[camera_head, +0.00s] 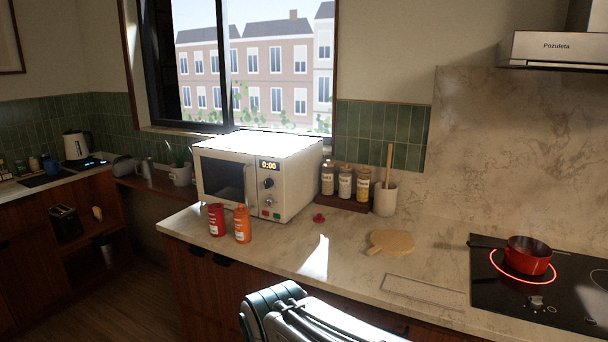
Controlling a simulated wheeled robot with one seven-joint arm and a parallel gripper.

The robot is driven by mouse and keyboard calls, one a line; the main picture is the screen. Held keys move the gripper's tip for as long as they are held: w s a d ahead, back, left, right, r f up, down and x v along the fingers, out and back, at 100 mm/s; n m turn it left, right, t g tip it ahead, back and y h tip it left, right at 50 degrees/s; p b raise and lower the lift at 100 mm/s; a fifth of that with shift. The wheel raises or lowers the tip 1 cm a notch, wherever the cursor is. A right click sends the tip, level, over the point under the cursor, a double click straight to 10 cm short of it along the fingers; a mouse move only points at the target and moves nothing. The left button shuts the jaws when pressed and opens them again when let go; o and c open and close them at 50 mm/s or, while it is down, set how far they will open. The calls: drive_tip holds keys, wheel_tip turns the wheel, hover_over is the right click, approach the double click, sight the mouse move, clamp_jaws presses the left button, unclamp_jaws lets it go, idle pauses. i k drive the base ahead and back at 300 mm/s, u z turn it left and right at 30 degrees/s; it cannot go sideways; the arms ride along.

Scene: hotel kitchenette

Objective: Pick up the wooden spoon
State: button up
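The wooden spoon (389,163) appears to be the thin upright wooden handle standing in a white holder (385,200) on the counter, right of the spice jars. Its lower part is hidden inside the holder. A grey and black part of my arm shows at the bottom middle of the head view, in front of the counter's front edge. My gripper's fingers are not visible.
The counter (350,254) carries a white microwave (290,175), red and orange bottles (242,224), a small red item (319,218), spice jars (345,182) and a round wooden board (391,242). A red pot (528,256) sits on the hob, near a glowing ring.

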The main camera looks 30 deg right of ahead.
sight(389, 153)
drive_tip(key=z, duration=0.05)
drive_tip(key=i, duration=0.85)
drive_tip(key=z, duration=1.15)
drive_tip(key=i, duration=0.65)
drive_tip(key=z, duration=0.7)
